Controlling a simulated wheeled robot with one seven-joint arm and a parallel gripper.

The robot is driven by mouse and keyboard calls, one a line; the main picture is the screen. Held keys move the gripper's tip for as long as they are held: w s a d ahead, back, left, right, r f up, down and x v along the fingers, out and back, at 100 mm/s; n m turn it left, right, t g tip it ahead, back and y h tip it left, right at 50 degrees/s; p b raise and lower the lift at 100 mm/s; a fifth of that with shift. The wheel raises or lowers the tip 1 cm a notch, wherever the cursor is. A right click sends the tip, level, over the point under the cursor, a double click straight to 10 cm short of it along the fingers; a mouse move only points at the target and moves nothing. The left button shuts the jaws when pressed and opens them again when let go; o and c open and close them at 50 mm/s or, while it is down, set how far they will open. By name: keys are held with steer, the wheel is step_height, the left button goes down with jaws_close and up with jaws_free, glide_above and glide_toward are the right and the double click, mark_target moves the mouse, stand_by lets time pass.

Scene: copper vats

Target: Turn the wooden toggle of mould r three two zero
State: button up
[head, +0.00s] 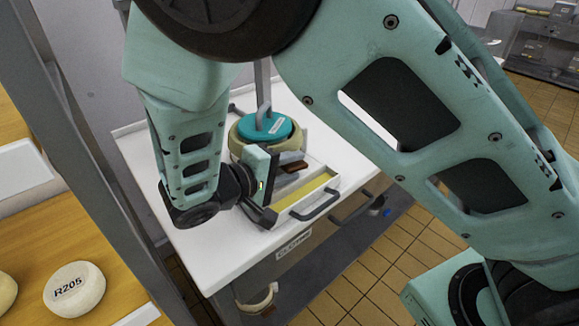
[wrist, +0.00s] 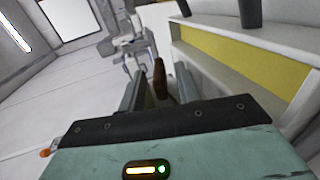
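A brown wooden piece (wrist: 160,80), which looks like the toggle, stands between the two fingers of my gripper (wrist: 160,90) in the wrist view. The fingers are apart with gaps beside the wood, so my gripper is open. In the head view, a brown wooden piece (head: 295,167) shows beside my gripper (head: 276,190), over the table. Behind it stands a round cream mould (head: 240,145) with a teal lid (head: 265,128) and a grey looped handle. A small white label is on the lid, too small to read. I cannot read r three two zero anywhere.
A tray with a yellow inside (head: 305,192) and a grey handle (head: 316,206) lies right beside my gripper. The white table (head: 215,250) is bare at its front left. A grey post and shelves with a round labelled R205 (head: 74,289) stand at the left.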

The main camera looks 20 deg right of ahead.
mark_target(289, 165)
step_height(289, 165, up, 10)
stand_by(0.7)
stand_by(0.4)
